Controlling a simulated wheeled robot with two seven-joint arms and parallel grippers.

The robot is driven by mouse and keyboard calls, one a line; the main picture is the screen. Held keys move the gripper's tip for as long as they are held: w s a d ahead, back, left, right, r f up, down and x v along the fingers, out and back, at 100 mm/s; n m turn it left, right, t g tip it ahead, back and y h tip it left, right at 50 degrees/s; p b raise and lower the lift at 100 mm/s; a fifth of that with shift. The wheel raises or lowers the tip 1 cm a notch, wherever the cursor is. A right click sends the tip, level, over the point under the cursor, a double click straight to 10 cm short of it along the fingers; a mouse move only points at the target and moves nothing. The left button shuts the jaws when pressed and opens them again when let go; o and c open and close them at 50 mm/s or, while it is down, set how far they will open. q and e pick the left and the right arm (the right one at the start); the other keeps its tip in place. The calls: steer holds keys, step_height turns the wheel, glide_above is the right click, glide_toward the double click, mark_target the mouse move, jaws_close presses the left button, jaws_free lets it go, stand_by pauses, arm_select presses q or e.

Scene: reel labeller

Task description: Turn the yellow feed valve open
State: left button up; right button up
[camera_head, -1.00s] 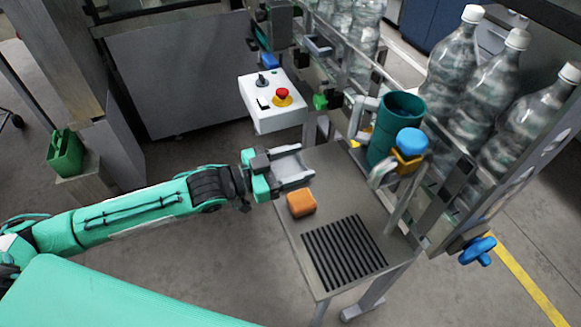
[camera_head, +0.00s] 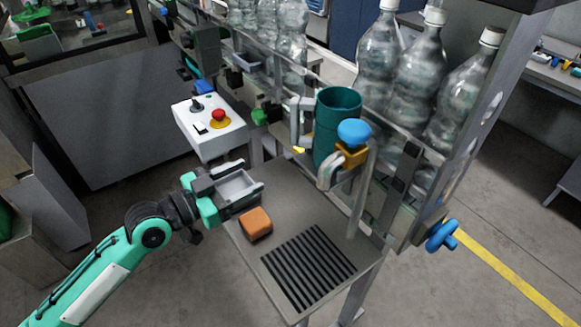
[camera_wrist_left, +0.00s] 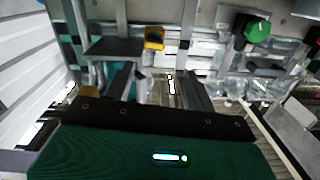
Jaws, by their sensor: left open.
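A yellow-orange fitting (camera_head: 351,155) sits under a round blue knob (camera_head: 354,132), beside a teal cup-like cylinder (camera_head: 336,118) on the machine. A small yellow piece (camera_head: 299,150) shows low to the left of the cylinder, partly hidden by a grey handle. I cannot tell which is the feed valve or how it is turned. My left gripper (camera_head: 238,188) is open and empty, over the left part of the grey table, to the left of the fittings and apart from them. In the left wrist view a yellow part (camera_wrist_left: 154,38) shows at top centre. My right gripper is not seen.
An orange block (camera_head: 256,223) and a black slotted grate (camera_head: 308,266) are on the grey table (camera_head: 290,205). A white control box (camera_head: 210,132) with a red button stands behind my gripper. Large bottles (camera_head: 415,80) stand behind a rail. A blue handle (camera_head: 441,236) sticks out right.

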arm_select(q)
steer(key=p+x, duration=0.4)
steer(key=x, duration=0.9)
steer(key=shift+s+d+m+h+p, duration=0.3)
steer(key=shift+s+d+p, duration=0.05)
steer(key=shift+p, duration=0.05)
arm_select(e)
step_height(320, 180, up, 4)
